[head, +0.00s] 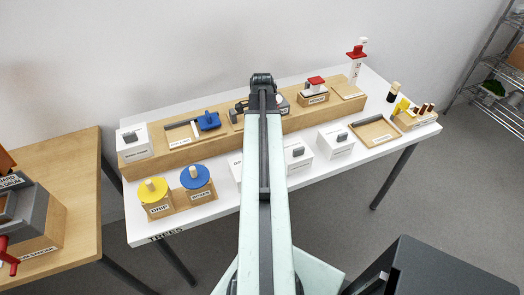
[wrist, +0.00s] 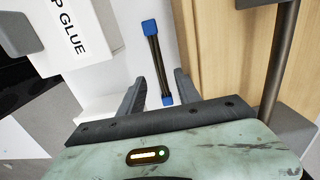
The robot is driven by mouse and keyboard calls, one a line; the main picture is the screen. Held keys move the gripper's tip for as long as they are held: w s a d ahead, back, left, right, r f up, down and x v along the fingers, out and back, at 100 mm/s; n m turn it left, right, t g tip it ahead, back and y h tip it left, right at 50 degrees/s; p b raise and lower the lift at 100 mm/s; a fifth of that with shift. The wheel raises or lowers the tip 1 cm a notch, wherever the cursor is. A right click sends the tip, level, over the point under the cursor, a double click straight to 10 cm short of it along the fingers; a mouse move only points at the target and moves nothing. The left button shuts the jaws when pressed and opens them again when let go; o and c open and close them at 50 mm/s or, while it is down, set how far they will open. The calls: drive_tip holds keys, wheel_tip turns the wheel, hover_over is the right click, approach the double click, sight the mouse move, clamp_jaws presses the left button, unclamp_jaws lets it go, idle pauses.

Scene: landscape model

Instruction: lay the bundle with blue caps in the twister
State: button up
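The bundle with blue caps (wrist: 155,62) shows in the wrist view as thin dark rods with a blue cap at each end. It lies on the white table top beside a wooden block. My gripper (wrist: 160,78) is open, with one finger to each side of the bundle's near end; nothing is gripped. In the head view my arm hides the bundle and the gripper. No label reading twister is legible; a grey machine with a red crank (head: 33,220) stands on the wooden table at the left, its label only partly readable.
A white box labelled "P GLUE" (wrist: 72,58) stands left of the bundle, and the wooden block (wrist: 225,45) rises at its right. A dark post (wrist: 278,65) stands further right. The white table (head: 222,210) also holds yellow and blue knobbed pieces, several boxes and a tray (head: 374,132).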

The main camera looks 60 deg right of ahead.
wheel_tip(320, 180, down, 5)
drive_tip(key=b, duration=0.4)
drive_tip(key=shift+w+a, duration=0.1)
drive_tip(key=shift+r, duration=0.2)
clamp_jaws()
